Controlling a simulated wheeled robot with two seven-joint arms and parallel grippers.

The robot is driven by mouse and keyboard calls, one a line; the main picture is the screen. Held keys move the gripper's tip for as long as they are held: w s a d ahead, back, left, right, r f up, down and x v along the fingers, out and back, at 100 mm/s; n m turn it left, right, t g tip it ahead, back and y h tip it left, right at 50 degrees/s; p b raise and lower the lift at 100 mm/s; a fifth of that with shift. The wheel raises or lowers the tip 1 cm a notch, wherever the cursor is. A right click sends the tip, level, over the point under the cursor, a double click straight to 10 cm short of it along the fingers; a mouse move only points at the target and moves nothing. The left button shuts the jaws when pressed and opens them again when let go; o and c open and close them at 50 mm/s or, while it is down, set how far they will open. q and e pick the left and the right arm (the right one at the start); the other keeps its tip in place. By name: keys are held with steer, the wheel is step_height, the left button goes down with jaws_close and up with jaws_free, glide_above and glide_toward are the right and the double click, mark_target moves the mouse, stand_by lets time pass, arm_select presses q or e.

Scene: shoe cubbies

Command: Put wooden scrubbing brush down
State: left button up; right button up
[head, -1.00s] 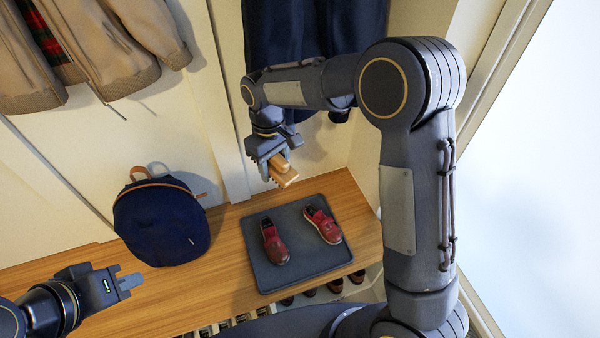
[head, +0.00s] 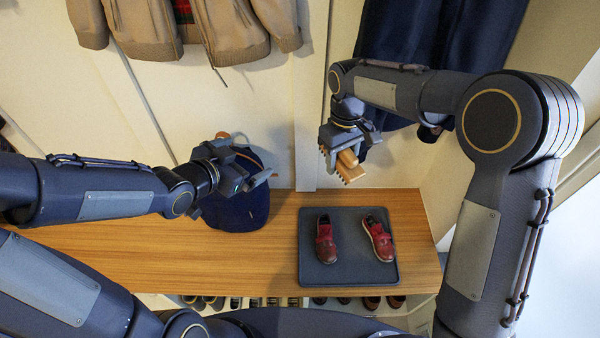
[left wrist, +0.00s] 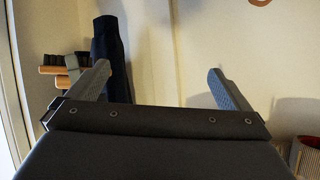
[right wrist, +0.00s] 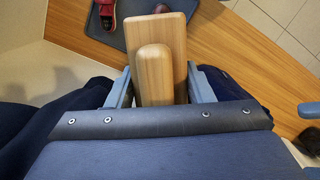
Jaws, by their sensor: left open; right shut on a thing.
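The wooden scrubbing brush (head: 349,164) is held by my right gripper (head: 343,150), above and behind the bench's right part. In the right wrist view, the brush's wooden back and handle (right wrist: 155,62) sit between the two fingers. In the left wrist view, the brush (left wrist: 66,76) shows at the left with its bristles. My left gripper (head: 258,181) is open and empty, in front of the dark blue backpack. Its two spread fingers show in the left wrist view (left wrist: 160,88).
A wooden bench (head: 120,250) runs across, clear at its left. A dark mat (head: 345,272) on it holds a red left shoe (head: 325,240) and a red right shoe (head: 379,240). The backpack (head: 240,212) stands left of the mat. Coats (head: 190,25) hang behind; more shoes sit underneath.

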arm_select(q)
steer(key=d+f+m+h, duration=0.2)
steer(key=d+m+h, duration=0.15)
steer(key=d, duration=0.25)
steer(key=m+h, duration=0.2)
steer(key=h, duration=0.4)
glide_toward(340, 156)
steer(key=x, duration=1.1)
steer(key=shift+w+d, duration=0.15)
steer(key=shift+d, duration=0.1)
steer(key=shift+g, duration=0.4)
steer(key=c, duration=1)
steer(key=shift+c, duration=0.3)
arm_select(e)
steer(key=o, duration=1.1)
steer(key=shift+o, duration=1.2)
